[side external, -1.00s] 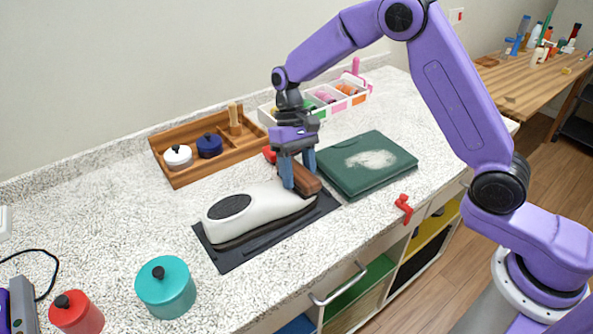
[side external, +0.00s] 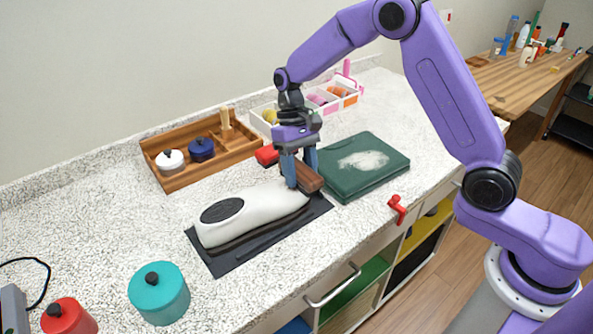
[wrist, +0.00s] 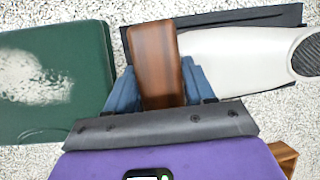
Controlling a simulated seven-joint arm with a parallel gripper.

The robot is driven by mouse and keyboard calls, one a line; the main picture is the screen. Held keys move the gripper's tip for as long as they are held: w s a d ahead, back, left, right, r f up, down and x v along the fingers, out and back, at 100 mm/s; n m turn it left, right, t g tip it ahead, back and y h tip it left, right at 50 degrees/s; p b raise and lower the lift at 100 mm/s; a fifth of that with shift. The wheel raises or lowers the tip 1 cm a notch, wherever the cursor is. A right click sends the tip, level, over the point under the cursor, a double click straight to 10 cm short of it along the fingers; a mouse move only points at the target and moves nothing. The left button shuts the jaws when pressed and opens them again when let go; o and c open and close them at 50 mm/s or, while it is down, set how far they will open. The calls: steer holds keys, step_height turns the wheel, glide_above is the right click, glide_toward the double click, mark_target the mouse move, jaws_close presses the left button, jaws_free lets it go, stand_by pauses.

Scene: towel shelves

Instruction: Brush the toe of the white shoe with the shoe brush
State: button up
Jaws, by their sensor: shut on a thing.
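The white shoe (side external: 250,212) lies on a dark mat (side external: 228,262) on the counter, its toe pointing right toward my gripper. The toe also shows in the wrist view (wrist: 225,62), right beside the brush. My gripper (side external: 299,170) is shut on the brown wooden shoe brush (side external: 308,178), which is at the shoe's toe end. In the wrist view the brush (wrist: 155,60) sits between my blue fingers and overlaps the mat's edge by the toe. The bristles are hidden, so I cannot tell whether they touch the toe.
A dark green case (side external: 372,178) with a pale powdery patch lies right of the brush. A wooden tray (side external: 178,183) with lidded pots stands behind the shoe. A teal pot (side external: 160,297) and red pot (side external: 68,318) stand at front left. A red object (side external: 267,155) is behind the gripper.

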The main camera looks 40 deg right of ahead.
mark_target(290, 193)
steer(key=shift+d, duration=0.35)
steer(key=shift+a, duration=0.2)
steer(key=shift+s+a, duration=0.1)
steer(key=shift+a, duration=1.2)
steer(key=shift+a, duration=0.25)
steer(key=shift+a+r, duration=0.2)
steer(key=shift+a, duration=0.55)
steer(key=shift+d, duration=0.2)
steer(key=shift+s+d, duration=0.1)
steer(key=shift+d, duration=0.45)
steer(key=shift+d, duration=0.2)
